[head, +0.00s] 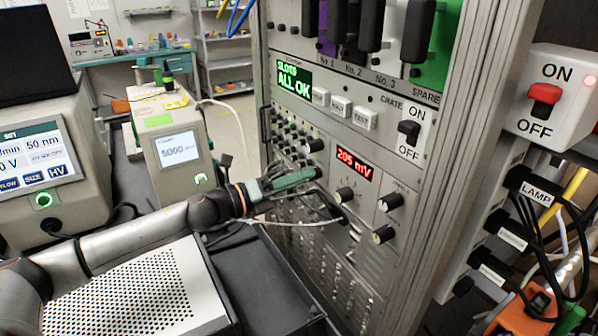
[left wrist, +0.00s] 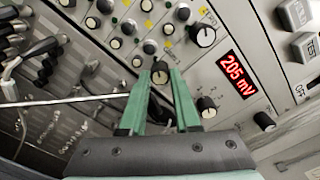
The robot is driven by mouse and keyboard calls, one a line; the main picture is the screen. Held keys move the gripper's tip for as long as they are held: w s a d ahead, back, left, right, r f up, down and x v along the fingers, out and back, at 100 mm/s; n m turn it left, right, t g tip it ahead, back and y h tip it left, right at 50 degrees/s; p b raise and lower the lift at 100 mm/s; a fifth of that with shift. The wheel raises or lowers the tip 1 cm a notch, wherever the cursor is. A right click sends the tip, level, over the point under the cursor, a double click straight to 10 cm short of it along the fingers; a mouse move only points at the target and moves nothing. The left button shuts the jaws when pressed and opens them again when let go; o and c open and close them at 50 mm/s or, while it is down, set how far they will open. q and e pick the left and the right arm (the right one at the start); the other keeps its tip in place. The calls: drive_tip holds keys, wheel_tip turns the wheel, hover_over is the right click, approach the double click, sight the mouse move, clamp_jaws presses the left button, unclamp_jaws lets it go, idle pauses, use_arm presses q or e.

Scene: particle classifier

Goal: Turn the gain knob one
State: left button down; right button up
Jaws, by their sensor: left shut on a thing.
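My left gripper (head: 312,176) reaches in from the left to the grey rack panel in the head view. In the left wrist view its green fingers (left wrist: 164,80) are shut on a small black knob (left wrist: 160,72) with a pale cap, at the lower edge of a group of small knobs. The knob's label is not readable, and in the head view the gripper hides it. A red display (head: 355,164) beside the group reads about 205 mV; it also shows in the left wrist view (left wrist: 237,75). My right gripper is not in view.
Larger black knobs (head: 390,202) sit below and right of the display. Plugs and cables (left wrist: 30,55) crowd the left of the wrist view. A crate power switch (head: 409,133) is above right. A perforated plate (head: 140,290) lies under my left arm.

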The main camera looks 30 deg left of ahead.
use_arm(q)
drive_tip(key=shift+n+p, duration=1.3)
drive_tip(key=shift+n, duration=1)
drive_tip(key=c, duration=0.6)
unclamp_jaws()
